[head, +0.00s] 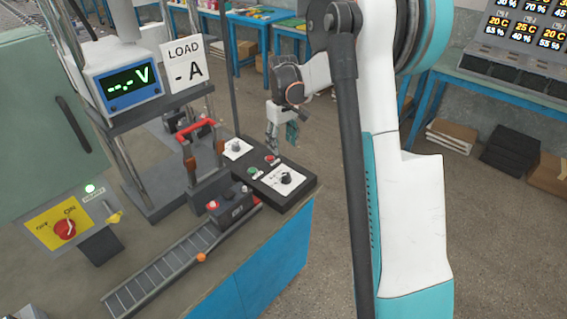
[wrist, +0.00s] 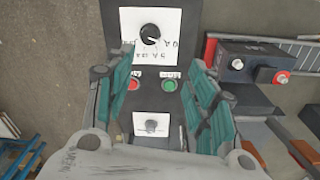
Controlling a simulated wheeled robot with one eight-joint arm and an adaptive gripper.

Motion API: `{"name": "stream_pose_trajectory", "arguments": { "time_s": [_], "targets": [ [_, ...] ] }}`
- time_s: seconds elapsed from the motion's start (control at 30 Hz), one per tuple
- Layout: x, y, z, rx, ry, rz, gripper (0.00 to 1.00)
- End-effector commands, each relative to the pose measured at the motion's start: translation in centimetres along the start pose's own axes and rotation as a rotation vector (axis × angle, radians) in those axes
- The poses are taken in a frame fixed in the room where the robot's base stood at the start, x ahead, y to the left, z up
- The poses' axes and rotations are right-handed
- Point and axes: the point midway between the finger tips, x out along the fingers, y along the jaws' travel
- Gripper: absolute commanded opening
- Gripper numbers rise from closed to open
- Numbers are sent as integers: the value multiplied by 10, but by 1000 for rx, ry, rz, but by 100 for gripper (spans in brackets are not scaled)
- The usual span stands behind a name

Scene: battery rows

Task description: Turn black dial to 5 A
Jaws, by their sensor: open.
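The black dial (head: 286,179) sits on a white scale plate at the front end of a dark control box (head: 300,192). My gripper (head: 283,138) hangs above the back part of the box, pointing down. In the wrist view my gripper (wrist: 162,80) is open, its teal-padded fingers on either side of the box, with nothing between them touching. A grey knob (head: 235,146) on a second white plate is at the box's back end.
Green (head: 253,171) and red (head: 269,158) buttons lie between the two plates. A battery (head: 232,203) stands left of the box by a roller track (head: 160,278). A voltmeter (head: 128,82) and LOAD sign (head: 185,66) stand behind. The air above the dial looks clear.

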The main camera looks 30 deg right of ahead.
Motion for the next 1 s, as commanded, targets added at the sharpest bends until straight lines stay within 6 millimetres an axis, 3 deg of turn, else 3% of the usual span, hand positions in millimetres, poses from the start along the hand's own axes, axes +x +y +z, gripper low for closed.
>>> {"name": "stream_pose_trajectory", "arguments": {
  "time_s": [0.17, 0.43, 1.0],
  "targets": [
    [21, 16, -7, -11, -31, -14, 51],
    [44, 18, -7, -16, -39, -17, 51],
    [146, 16, -3, -15, -38, -17, 51]
  ]
}}
